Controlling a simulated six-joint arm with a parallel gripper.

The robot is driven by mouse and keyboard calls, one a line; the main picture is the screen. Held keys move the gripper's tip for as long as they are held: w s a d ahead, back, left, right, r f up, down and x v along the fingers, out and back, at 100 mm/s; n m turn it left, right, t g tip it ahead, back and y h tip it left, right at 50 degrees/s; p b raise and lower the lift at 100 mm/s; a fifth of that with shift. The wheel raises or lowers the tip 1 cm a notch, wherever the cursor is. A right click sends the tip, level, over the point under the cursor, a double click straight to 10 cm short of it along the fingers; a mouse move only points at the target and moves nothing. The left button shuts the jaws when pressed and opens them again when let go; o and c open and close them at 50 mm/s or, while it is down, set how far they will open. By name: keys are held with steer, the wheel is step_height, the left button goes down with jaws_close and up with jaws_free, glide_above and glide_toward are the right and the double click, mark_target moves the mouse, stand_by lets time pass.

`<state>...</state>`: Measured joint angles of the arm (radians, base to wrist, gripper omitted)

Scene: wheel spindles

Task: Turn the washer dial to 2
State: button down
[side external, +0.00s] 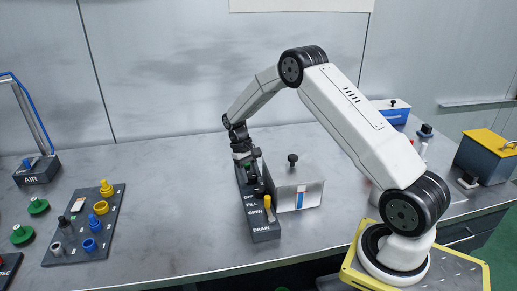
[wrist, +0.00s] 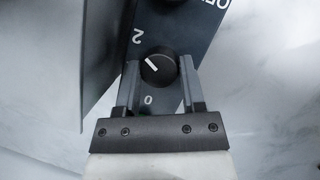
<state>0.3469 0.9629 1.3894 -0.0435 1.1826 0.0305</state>
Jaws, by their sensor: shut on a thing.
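The washer dial (wrist: 158,68) is a round black knob with a white pointer line, on a dark panel (wrist: 184,40). In the wrist view a "2" is printed above and left of it, and a "0" below it. The pointer line slants to the upper left, roughly on the side of the 2. My gripper (wrist: 159,72) is shut on the dial, one finger on each side. In the side view my gripper (side external: 245,163) reaches down to the far end of the dark panel (side external: 262,234), and hides the dial.
A fittings board (side external: 84,225) lies at left. The table between is clear.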

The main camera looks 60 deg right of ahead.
steer(key=shift+c, duration=1)
jaws_free()
steer(key=shift+r, duration=0.1)
steer(key=v, duration=0.7)
steer(key=shift+r, duration=0.3)
steer(key=shift+w, duration=0.15)
steer(key=shift+a, duration=0.1)
